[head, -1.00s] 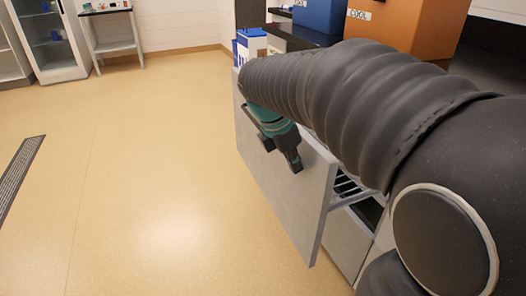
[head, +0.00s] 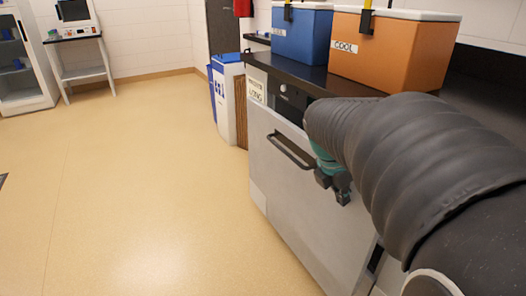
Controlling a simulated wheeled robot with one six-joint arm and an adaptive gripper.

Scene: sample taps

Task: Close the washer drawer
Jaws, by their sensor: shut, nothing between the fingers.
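The washer drawer (head: 300,205) has a light grey front with a dark bar handle (head: 290,150). It stands against or close to the cabinet under the dark counter. A dark strip shows by its right edge, and I cannot tell if the front is fully flush. My gripper (head: 342,198) is shut and empty, at the upper right part of the drawer front. I cannot tell whether it touches the front. My arm hides the upper right of the washer.
Blue (head: 302,32) and orange (head: 388,48) coolers stand on the dark counter (head: 300,70). A white and blue bin (head: 230,100) stands beyond the washer. The floor (head: 140,190) at left is clear. A white cart (head: 85,65) stands at the back.

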